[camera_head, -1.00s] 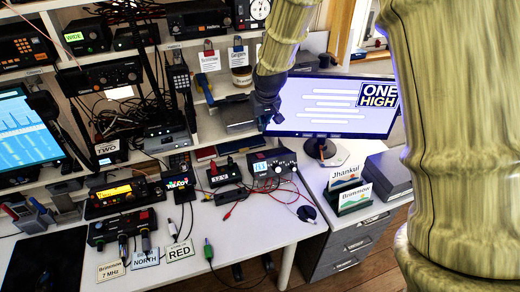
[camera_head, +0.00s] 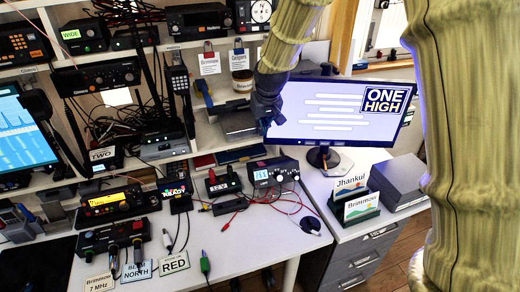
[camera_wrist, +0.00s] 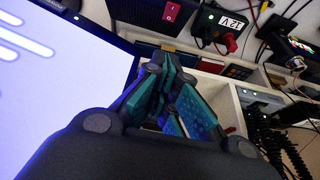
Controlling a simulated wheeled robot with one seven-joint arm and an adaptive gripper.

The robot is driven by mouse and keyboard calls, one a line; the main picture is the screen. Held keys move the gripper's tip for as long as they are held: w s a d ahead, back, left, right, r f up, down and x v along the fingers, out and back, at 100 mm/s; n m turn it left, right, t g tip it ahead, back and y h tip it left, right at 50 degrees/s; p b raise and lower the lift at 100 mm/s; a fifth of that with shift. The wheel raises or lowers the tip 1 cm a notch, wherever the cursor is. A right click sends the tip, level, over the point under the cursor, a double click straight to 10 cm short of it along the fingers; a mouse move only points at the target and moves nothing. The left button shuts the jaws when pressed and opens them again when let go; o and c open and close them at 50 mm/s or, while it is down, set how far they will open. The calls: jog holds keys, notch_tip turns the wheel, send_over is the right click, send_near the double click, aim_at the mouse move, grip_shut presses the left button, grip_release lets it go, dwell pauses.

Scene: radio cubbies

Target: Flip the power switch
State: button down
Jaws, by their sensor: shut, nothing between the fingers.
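A red rocker switch (camera_wrist: 172,12) sits on the face of a dark box (camera_wrist: 143,14) at the top of the wrist view. In the head view a power supply (camera_head: 275,172) with a lit display and knobs stands on the desk left of the monitor; I cannot make out a switch on it. My gripper (camera_head: 265,127) hangs above and behind the power supply, in front of the shelf and the monitor's left edge. In the wrist view my gripper (camera_wrist: 165,78) shows teal finger pads drawn together, with nothing between them. It is apart from the switch.
A monitor (camera_head: 330,128) stands right of my gripper. A 12 V box (camera_wrist: 226,30) with red connectors sits beside the switch box. Red and black cables lie on the desk (camera_head: 255,240). Card holders (camera_head: 360,208) stand at the right. The desk front has free room.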

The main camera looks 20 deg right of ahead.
jog(key=p, duration=0.2)
send_over(261, 164)
jog(key=w, duration=0.4)
jog(key=f, duration=0.9)
jog(key=shift+d+f, duration=0.15)
jog(key=shift+d, duration=0.05)
jog(key=shift+s+f+p, duration=0.2)
jog(key=shift+s+f, duration=0.05)
jog(key=shift+f, duration=0.25)
jog(key=shift+s+f+p, duration=0.2)
jog(key=shift+f, duration=0.3)
jog(key=shift+s+f, duration=0.3)
jog(key=shift+f, duration=0.55)
jog(key=shift+d+p, duration=0.15)
jog(key=shift+p, duration=0.2)
